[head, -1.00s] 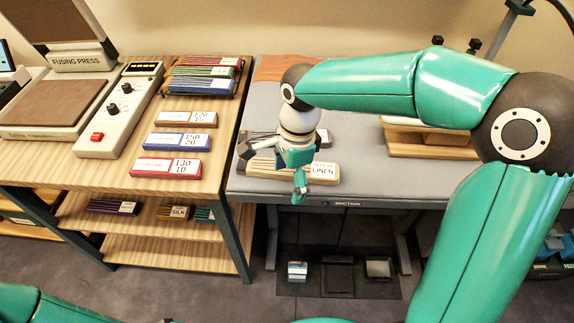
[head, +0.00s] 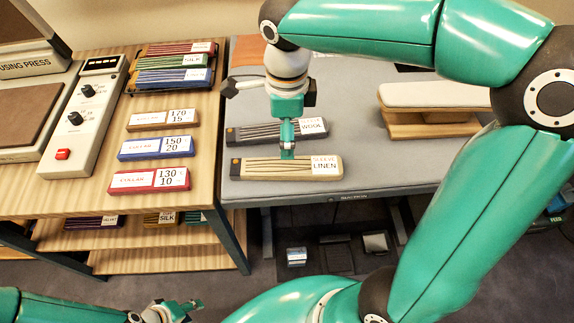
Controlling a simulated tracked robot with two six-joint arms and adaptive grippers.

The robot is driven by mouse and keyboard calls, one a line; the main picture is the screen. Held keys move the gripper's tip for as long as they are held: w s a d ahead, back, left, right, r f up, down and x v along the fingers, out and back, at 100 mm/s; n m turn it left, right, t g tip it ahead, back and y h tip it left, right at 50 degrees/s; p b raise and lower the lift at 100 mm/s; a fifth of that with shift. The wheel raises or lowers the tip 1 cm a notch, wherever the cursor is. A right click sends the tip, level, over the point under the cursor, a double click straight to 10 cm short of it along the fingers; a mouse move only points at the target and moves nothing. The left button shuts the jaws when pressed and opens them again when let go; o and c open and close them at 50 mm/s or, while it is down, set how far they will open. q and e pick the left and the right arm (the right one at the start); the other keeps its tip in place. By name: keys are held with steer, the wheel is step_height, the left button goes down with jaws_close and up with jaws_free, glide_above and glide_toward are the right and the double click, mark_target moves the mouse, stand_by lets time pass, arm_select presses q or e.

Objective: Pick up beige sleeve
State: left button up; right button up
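The beige sleeve (head: 258,170), labelled SLEEVE LINEN, lies flat near the front edge of the grey table (head: 390,176). My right gripper (head: 287,153), on the arm that reaches over from the right, points down at the middle of the sleeve. Its fingertips are at the sleeve's top, near its far edge. I see its fingers edge-on, so their gap is hidden. My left gripper (head: 186,309) is low at the bottom edge, away from the sleeve, with its fingers apart and nothing between them.
A dark grey sleeve (head: 258,133), labelled WOOL, lies just behind the beige one. A padded pressing board (head: 432,97) stands to the right. The wooden table (head: 204,110) at left holds red, blue and brown collar pieces and a fusing press (head: 30,110).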

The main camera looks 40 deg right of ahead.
glide_above(288, 165)
step_height(288, 165, down, 5)
steer(key=shift+a+r, duration=0.1)
steer(key=shift+a, duration=0.05)
steer(key=shift+f, duration=3.05)
steer(key=c, duration=1.3)
